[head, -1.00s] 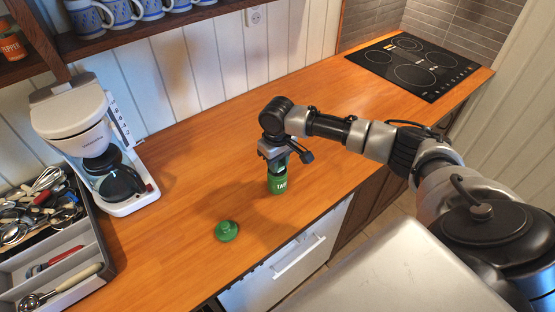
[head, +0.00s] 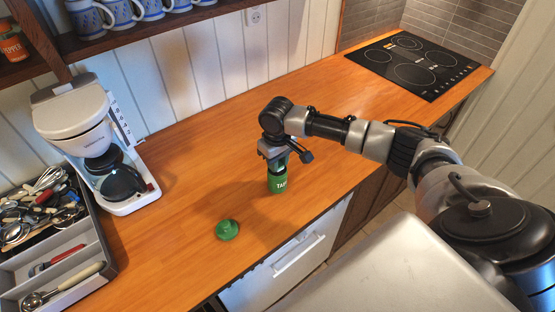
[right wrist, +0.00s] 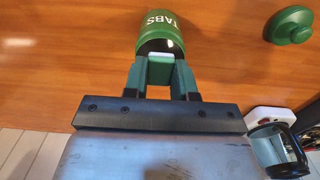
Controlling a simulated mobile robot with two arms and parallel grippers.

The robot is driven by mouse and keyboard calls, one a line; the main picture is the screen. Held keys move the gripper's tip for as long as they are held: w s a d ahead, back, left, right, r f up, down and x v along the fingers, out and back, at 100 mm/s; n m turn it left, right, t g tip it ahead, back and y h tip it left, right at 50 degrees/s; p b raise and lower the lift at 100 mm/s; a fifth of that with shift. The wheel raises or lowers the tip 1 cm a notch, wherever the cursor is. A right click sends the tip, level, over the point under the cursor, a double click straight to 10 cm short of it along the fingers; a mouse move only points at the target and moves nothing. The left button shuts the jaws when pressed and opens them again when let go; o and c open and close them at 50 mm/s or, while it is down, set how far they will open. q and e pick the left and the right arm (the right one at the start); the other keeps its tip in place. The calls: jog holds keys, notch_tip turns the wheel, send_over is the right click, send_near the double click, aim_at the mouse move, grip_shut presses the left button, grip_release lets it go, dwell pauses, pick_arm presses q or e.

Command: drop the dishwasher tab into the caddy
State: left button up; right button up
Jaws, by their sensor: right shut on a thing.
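The caddy is a green canister lettered TABS (head: 277,185), standing on the wooden counter. In the right wrist view the canister (right wrist: 161,28) shows its dark open mouth just beyond my fingertips. My right gripper (head: 280,160) points down at the mouth of the canister. In the right wrist view, its green fingers (right wrist: 160,68) are shut on a small whitish dishwasher tab (right wrist: 161,57). The tab appears at the near rim of the mouth; whether it touches the rim I cannot tell. My left gripper is in no view.
The green lid (head: 227,230) lies on the counter left of the canister, also in the right wrist view (right wrist: 289,25). A coffee maker (head: 82,130) and a grey utensil tray (head: 95,255) stand at the left. The counter behind the canister is clear towards the cooktop (head: 412,65).

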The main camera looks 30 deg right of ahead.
dwell(0.4)
jog(key=o, duration=1)
notch_tip(320, 180, up, 11)
jog(key=shift+f+b, duration=0.1)
jog(key=shift+b, duration=1.05)
